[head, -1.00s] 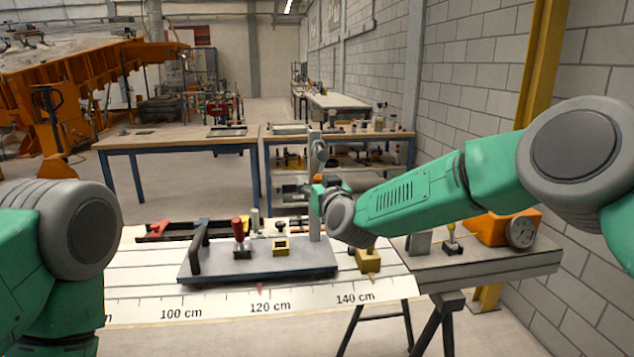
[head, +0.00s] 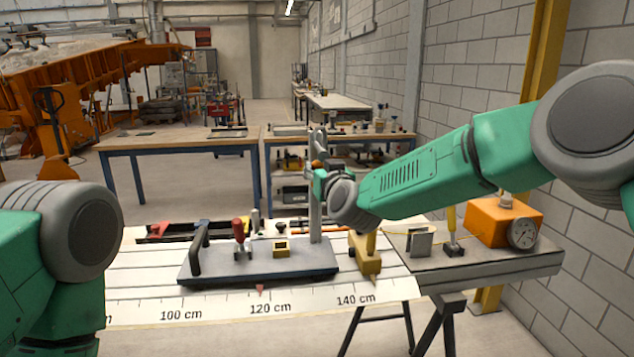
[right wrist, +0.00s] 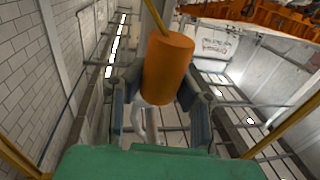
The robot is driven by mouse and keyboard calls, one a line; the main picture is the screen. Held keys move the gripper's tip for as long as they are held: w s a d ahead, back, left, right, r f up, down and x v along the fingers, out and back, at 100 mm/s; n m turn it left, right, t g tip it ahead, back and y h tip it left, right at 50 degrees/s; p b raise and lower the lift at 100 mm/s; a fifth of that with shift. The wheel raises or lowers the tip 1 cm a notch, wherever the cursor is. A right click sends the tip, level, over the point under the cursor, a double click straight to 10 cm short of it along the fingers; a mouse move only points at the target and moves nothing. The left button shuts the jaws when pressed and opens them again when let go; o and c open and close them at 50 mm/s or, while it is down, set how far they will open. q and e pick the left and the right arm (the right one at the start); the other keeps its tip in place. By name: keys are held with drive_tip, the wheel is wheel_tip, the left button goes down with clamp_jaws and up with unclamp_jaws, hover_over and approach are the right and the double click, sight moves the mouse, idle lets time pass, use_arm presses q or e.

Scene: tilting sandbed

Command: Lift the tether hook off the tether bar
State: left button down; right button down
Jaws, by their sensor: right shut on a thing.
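The tether hook shows in the right wrist view as an orange cylindrical body (right wrist: 168,68) with a grey curved hook (right wrist: 146,122) behind it and a yellow line running from it. My right gripper (right wrist: 163,92) is shut on the orange body, a finger on either side. In the head view my right gripper (head: 324,172) is beside the upper part of a grey upright post (head: 315,215), and only a sliver of orange shows there. I cannot tell which part is the tether bar, or whether the hook touches it. My left gripper is out of view.
An orange gauge box (head: 490,222) is at the right. A ruler strip (head: 220,302) runs along the front.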

drive_tip(key=r+v, duration=0.2)
drive_tip(key=v, duration=0.7)
drive_tip(key=r+p+v, duration=0.1)
drive_tip(key=r+v, duration=0.1)
drive_tip(key=v, duration=0.6)
drive_tip(key=shift+s+p, duration=0.3)
drive_tip(key=shift+s, duration=0.05)
drive_tip(key=shift+d+f, duration=0.1)
drive_tip(key=shift+d, duration=0.05)
drive_tip(key=d, duration=0.7)
drive_tip(key=shift+w, duration=0.5)
idle(0.4)
